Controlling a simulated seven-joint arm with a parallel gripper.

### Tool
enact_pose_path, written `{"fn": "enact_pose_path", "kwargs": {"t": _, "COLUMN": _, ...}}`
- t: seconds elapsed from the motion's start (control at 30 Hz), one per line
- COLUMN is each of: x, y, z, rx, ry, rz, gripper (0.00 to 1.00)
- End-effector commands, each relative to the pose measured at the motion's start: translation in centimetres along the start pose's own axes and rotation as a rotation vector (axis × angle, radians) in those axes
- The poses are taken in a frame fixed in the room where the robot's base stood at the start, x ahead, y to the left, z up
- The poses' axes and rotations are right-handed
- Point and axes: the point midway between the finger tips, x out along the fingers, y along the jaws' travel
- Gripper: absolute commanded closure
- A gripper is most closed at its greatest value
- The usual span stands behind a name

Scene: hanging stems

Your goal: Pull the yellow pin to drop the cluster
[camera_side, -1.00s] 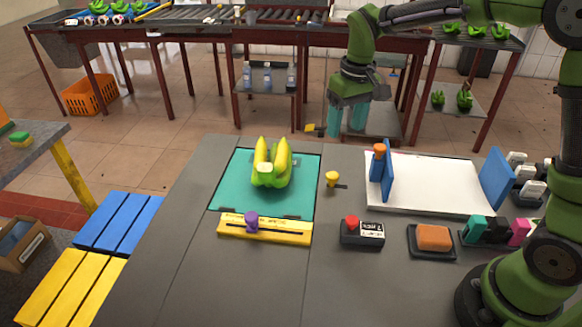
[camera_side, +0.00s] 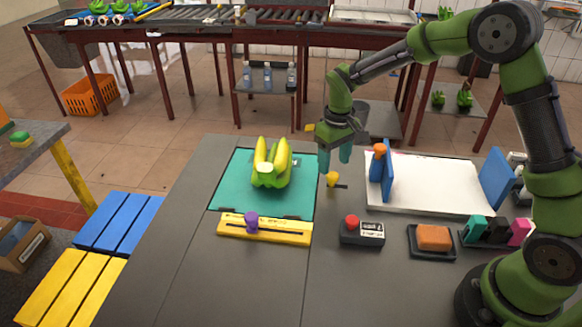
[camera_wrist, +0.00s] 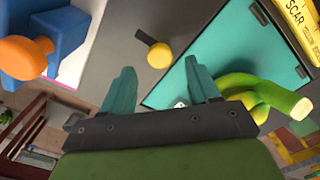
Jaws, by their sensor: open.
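A small yellow pin with a round head (camera_side: 332,178) and a short dark bar stands on the grey table, right of the teal panel (camera_side: 228,184). In the wrist view the pin (camera_wrist: 159,55) is just beyond the fingertips, between their lines. A yellow-green banana cluster (camera_side: 271,167) rests on the teal panel; part of it also shows at the right of the wrist view (camera_wrist: 255,95). My gripper (camera_side: 334,165) has teal fingers, points down and is open and empty. In the side view it is close behind or above the pin; I see no contact.
A blue stand with an orange knob (camera_side: 380,172) is close right of the pin, beside a white board (camera_side: 430,185). A yellow slider bar with a purple knob (camera_side: 265,230), a red-button box (camera_side: 362,233) and an orange sponge (camera_side: 433,238) line the front.

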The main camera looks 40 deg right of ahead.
Motion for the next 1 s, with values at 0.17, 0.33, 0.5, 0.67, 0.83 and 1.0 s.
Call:
{"fn": "enact_pose_path", "kwargs": {"t": 0.17, "x": 2.7, "y": 0.0, "z": 0.1, "rx": 0.0, "ry": -0.002, "rz": 0.0, "gripper": 0.4}}
{"fn": "enact_pose_path", "kwargs": {"t": 0.33, "x": 3.8, "y": 0.0, "z": 0.0, "rx": 0.0, "ry": 0.0, "rz": 0.0, "gripper": 0.4}}
{"fn": "enact_pose_path", "kwargs": {"t": 0.5, "x": 3.9, "y": 0.0, "z": 0.0, "rx": 0.0, "ry": 0.0, "rz": 0.0, "gripper": 0.4}}
{"fn": "enact_pose_path", "kwargs": {"t": 0.67, "x": 3.9, "y": 0.0, "z": 0.0, "rx": 0.0, "ry": 0.0, "rz": 0.0, "gripper": 0.46}}
{"fn": "enact_pose_path", "kwargs": {"t": 0.83, "x": 3.8, "y": 0.0, "z": 0.0, "rx": 0.0, "ry": 0.0, "rz": 0.0, "gripper": 0.72}}
{"fn": "enact_pose_path", "kwargs": {"t": 1.0, "x": 3.8, "y": 0.0, "z": 0.0, "rx": 0.0, "ry": 0.001, "rz": 0.0, "gripper": 0.98}}
